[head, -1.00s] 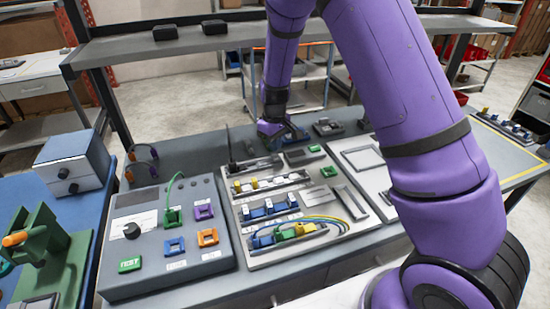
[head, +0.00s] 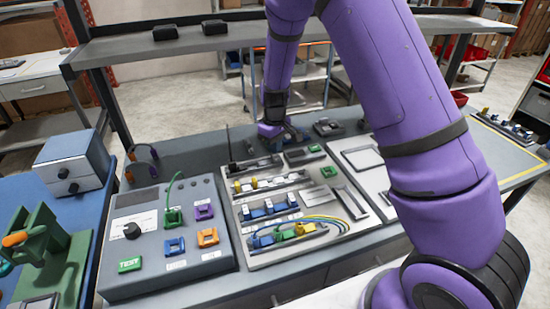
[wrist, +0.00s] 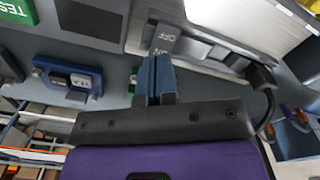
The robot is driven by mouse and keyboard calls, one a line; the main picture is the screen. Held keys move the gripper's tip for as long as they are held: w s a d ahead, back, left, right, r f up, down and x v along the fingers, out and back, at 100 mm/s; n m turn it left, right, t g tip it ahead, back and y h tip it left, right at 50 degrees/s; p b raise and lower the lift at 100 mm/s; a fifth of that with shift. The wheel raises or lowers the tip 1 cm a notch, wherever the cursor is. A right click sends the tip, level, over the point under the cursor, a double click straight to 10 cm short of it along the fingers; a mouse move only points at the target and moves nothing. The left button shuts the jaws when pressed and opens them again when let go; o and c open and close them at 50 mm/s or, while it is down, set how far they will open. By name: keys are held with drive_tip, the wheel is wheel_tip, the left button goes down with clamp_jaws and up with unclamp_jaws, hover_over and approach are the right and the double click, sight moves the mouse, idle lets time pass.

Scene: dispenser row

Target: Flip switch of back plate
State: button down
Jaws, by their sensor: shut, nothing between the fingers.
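In the wrist view my gripper (wrist: 155,78) has its two blue fingers together with nothing between them. A grey switch lever (wrist: 162,38) marked ON and OFF is just beyond the fingertips. They look very close to it, and I cannot tell whether they touch. The switch sits at the edge of a pale metal plate (wrist: 205,50). In the head view the back plate (head: 262,258) lies on the bench with connectors and wires on it. My wrist is at its far edge, and the switch and fingertips cannot be made out there.
A grey test box (head: 150,270) stands left of the plate in the head view. A shelf (head: 200,45) spans the bench behind. A dark cable (wrist: 268,110) hangs right of the fingers.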

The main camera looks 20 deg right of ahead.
drive_tip(key=shift+f, duration=0.85)
idle(0.5)
drive_tip(key=shift+r, duration=3.55)
drive_tip(key=shift+r, duration=0.2)
wheel_tip(320, 180, up, 11)
drive_tip(key=m+t, duration=0.1)
hover_over(274, 155)
drive_tip(key=s+d, duration=0.2)
drive_tip(key=s, duration=0.3)
drive_tip(key=s+d+r+m+t+y, duration=0.1)
drive_tip(key=s+d+r+m+t, duration=0.1)
drive_tip(key=s+r, duration=0.75)
drive_tip(key=s+d+r+m+t, duration=0.1)
drive_tip(key=s+r, duration=0.2)
drive_tip(key=s, duration=0.7)
drive_tip(key=s+d+r+m+t+h, duration=0.1)
drive_tip(key=s+d+r+m, duration=0.1)
drive_tip(key=s, duration=0.8)
drive_tip(key=shift+v, duration=0.85)
